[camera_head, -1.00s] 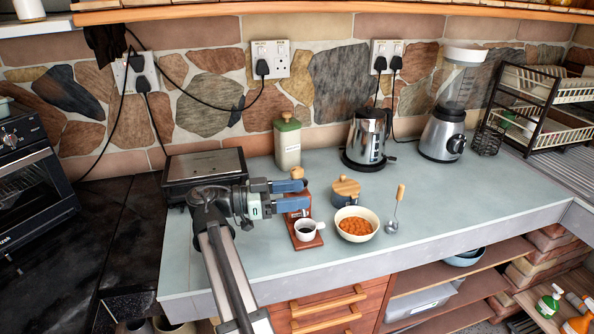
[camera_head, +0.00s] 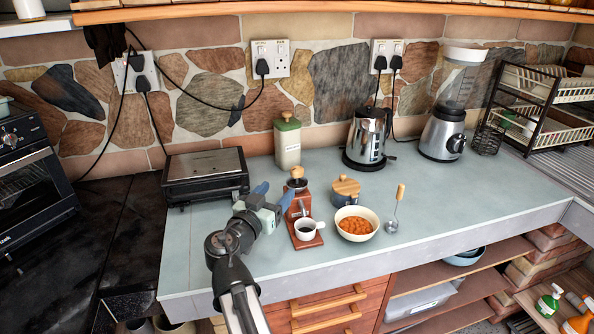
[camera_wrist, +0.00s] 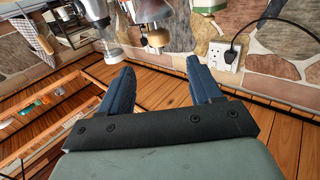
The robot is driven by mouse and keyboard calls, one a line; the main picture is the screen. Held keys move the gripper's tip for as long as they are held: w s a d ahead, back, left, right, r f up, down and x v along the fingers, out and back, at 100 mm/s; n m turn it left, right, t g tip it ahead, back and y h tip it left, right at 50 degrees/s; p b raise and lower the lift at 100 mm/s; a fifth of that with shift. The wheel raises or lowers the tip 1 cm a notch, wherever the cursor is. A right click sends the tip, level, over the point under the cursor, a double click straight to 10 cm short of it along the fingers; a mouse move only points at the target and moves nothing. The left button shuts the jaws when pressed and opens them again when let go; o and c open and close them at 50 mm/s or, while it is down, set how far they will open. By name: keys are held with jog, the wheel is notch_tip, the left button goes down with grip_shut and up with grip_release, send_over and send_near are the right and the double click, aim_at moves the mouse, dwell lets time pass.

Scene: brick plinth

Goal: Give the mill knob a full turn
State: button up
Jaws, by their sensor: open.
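The mill (camera_head: 303,217) is a red-brown wooden stand on the counter, with a dark top and a tan knob (camera_head: 297,172) above it. A white cup (camera_head: 306,230) with dark contents stands at its front. My gripper (camera_head: 275,194) is open, just left of the mill, its blue fingers pointing up and right toward the mill's top. The right finger overlaps the mill's left side; whether they touch is unclear. In the wrist view, which looks upside down, nothing shows between the fingertips (camera_wrist: 160,66).
A bowl of beans (camera_head: 356,226), a wooden-lidded blue pot (camera_head: 345,197) and a spoon (camera_head: 391,226) lie right of the mill. A green-lidded canister (camera_head: 288,148) and a kettle (camera_head: 368,140) stand behind. A grill (camera_head: 206,175) is at left. The front-left counter is clear.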

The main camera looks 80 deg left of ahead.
aim_at(293, 173)
jog(key=x, duration=1.2)
jog(key=shift+w, duration=0.15)
jog(key=shift+c, duration=0.5)
jog(key=c, duration=0.8)
jog(key=shift+c, duration=0.2)
jog(key=shift+a+m+t+h, duration=0.1)
jog(key=shift+m+t+h, duration=0.3)
jog(key=shift+t, duration=0.1)
